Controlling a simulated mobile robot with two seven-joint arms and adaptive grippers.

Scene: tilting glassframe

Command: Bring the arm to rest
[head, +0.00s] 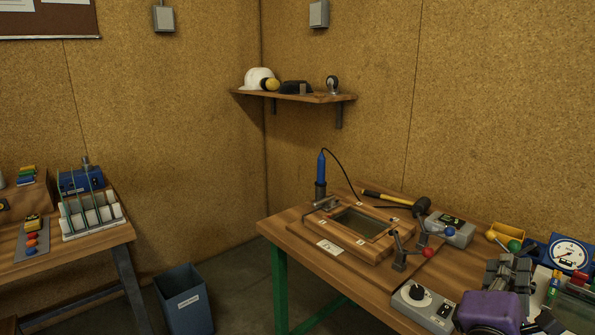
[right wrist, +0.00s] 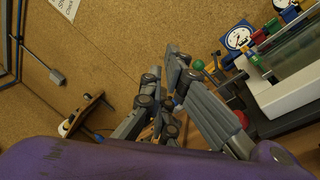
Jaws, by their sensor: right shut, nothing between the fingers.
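My right gripper (head: 507,268) is at the lower right of the head view, behind its purple wrist housing, over the right part of the workbench (head: 285,232). Its grey fingers are shut and empty; they also show in the right wrist view (right wrist: 166,76). The wooden frame with a dark pane (head: 358,222) lies on a board on the bench, to the left of the gripper and apart from it. A lever with a red ball (head: 428,252) stands at the frame's right side. My left gripper is out of view.
A grey control box (head: 424,307) stands close left of my right gripper. A blue gauge (head: 569,254) and a clear-sided bin stand to its right. A blue waste bin (head: 184,300) stands on the floor.

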